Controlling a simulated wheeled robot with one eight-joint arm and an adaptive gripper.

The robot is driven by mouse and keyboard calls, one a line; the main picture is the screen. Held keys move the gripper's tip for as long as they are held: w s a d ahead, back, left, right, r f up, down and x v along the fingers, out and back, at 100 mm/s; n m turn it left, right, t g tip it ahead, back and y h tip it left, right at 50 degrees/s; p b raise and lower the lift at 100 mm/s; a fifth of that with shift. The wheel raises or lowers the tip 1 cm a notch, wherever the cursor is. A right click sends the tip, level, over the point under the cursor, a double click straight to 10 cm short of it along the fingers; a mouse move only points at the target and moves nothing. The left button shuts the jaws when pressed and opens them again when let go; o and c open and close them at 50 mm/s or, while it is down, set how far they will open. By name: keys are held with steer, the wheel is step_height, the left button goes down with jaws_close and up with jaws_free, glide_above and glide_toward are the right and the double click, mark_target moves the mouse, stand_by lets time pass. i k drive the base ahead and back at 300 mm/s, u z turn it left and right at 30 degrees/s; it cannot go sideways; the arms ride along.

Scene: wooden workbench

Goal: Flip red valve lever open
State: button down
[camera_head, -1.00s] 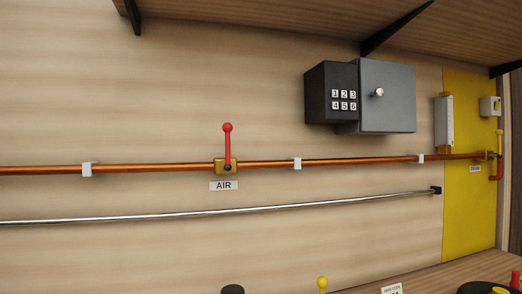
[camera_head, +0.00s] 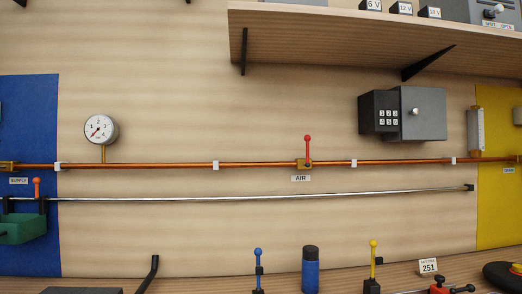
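The red valve lever (camera_head: 307,147) stands upright on a brass valve body (camera_head: 304,164) on the copper pipe (camera_head: 255,165). It has a round red knob on top, and a label reading AIR (camera_head: 301,178) is on the wall below it. My gripper is not in view, and nothing touches the lever.
A pressure gauge (camera_head: 101,129) rises from the pipe at left. A dark keypad box (camera_head: 402,114) hangs right of the lever, under a wooden shelf (camera_head: 330,45). A metal rail (camera_head: 260,194) runs below the pipe. Blue (camera_head: 258,270) and yellow (camera_head: 373,265) levers stand on the bench.

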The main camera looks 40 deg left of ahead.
mark_target(308, 138)
steer(key=u, duration=0.55)
steer(key=k, duration=0.75)
steer(key=u, duration=0.85)
steer(key=i, duration=0.65)
steer(key=u, duration=0.45)
steer(key=k, duration=0.75)
steer(key=z, duration=0.35)
steer(key=i, duration=0.45)
steer(key=u, duration=0.05)
